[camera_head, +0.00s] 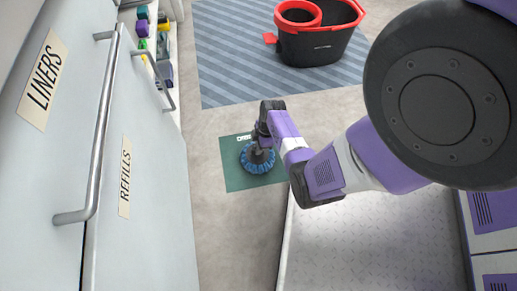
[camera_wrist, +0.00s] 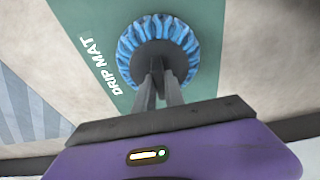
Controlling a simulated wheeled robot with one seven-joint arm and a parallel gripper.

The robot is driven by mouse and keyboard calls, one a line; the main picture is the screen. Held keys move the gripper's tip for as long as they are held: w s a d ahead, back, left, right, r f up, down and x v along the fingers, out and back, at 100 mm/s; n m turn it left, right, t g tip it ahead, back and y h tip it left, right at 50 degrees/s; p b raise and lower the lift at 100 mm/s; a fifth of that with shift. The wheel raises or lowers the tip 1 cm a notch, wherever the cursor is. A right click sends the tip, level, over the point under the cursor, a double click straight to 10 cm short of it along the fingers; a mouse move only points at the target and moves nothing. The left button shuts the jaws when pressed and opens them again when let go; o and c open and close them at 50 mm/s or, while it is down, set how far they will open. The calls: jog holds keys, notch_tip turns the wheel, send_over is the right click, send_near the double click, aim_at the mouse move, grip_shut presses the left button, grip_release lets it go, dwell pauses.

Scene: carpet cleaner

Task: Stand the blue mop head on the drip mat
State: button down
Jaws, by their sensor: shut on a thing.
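The blue mop head (camera_head: 257,160) has a ring of blue strands around a dark centre. In the head view it is upright over the green drip mat (camera_head: 233,179), strands down. It also shows in the wrist view (camera_wrist: 190,48), over the mat (camera_wrist: 88,18) with its "DRIP MAT" lettering. My gripper (camera_head: 263,140) is above the mop head, and in the wrist view its fingers (camera_wrist: 157,82) are shut on the dark middle part. The fingers hide some of that part. The mop head seems to touch the mat, but I cannot tell for certain.
White cabinets (camera_head: 150,200) labelled "LINERS" and "REFILLS", with bar handles, stand on the left. A black and red bucket (camera_head: 315,45) stands on a blue striped carpet (camera_head: 225,60) beyond the mat. Small coloured items (camera_head: 143,28) sit on a shelf at the upper left. Bare floor surrounds the mat.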

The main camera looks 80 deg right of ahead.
jog(key=shift+f, duration=0.15)
jog(key=c, duration=1.4)
grip_release()
